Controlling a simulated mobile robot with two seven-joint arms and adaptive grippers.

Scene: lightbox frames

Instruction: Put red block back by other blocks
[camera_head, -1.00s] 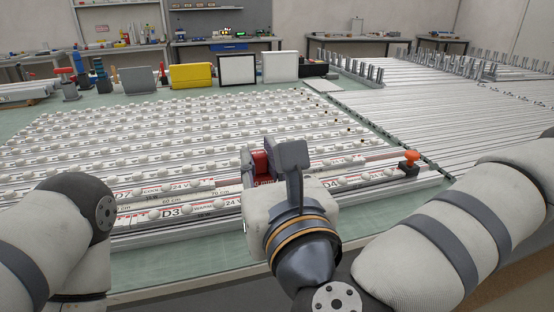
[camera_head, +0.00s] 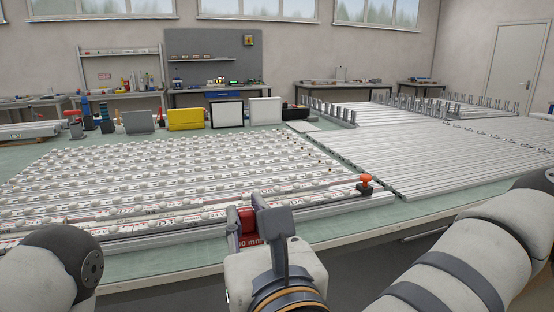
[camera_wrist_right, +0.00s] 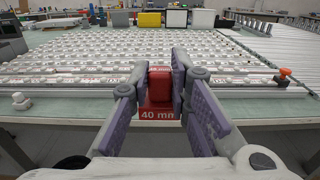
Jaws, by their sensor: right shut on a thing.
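A red block (camera_head: 247,238) marked "40 mm" is held in my right gripper (camera_head: 258,218), in front of the table's near edge in the head view. In the right wrist view the red block (camera_wrist_right: 159,90) sits between the two fingers of the right gripper (camera_wrist_right: 160,80), which is shut on it. At the back of the table stand a grey block (camera_head: 138,121), a yellow block (camera_head: 186,119), a black-framed white panel (camera_head: 227,113) and a pale block (camera_head: 265,111). They are well away from the red block. My left gripper is out of view.
Rows of rails with white knobs (camera_head: 150,185) cover much of the green table (camera_head: 160,262). An orange-topped clamp (camera_head: 366,186) stands at their right end. Bare rails (camera_head: 430,160) fill the right side. Blue and red-handled tools (camera_head: 88,112) stand at the back left.

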